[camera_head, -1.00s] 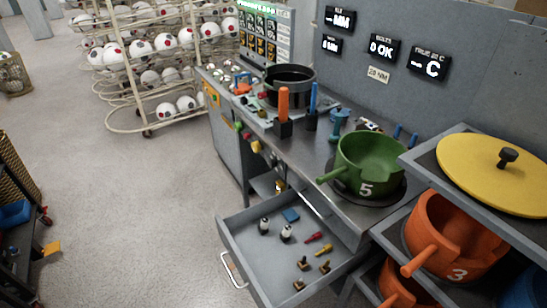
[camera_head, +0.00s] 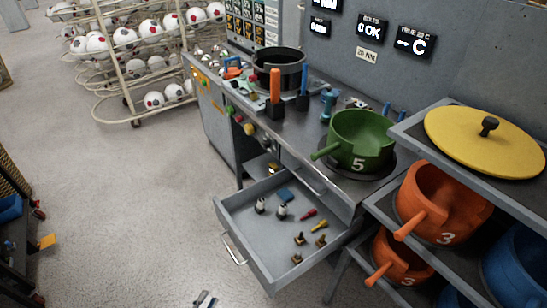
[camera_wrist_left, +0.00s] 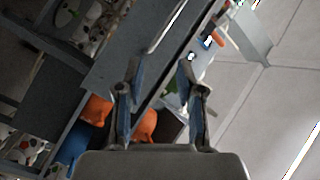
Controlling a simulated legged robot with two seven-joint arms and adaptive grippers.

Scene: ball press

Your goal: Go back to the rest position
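My left gripper (camera_head: 206,299) just shows its tips at the bottom edge of the head view, over the floor in front of the open drawer (camera_head: 250,254). In the left wrist view my left gripper (camera_wrist_left: 158,75) has its two fingers apart with nothing between them. My right gripper is in neither view. The drawer holds black-and-white pieces, a blue block (camera_head: 285,195), red and yellow pieces and several small brass-coloured parts.
A green pot marked 5 (camera_head: 362,142) stands on the bench. The shelf at right holds a yellow lid (camera_head: 470,150) and orange pots (camera_head: 440,203). A ball rack (camera_head: 125,75) stands behind left. The floor (camera_head: 130,200) left of the drawer is clear.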

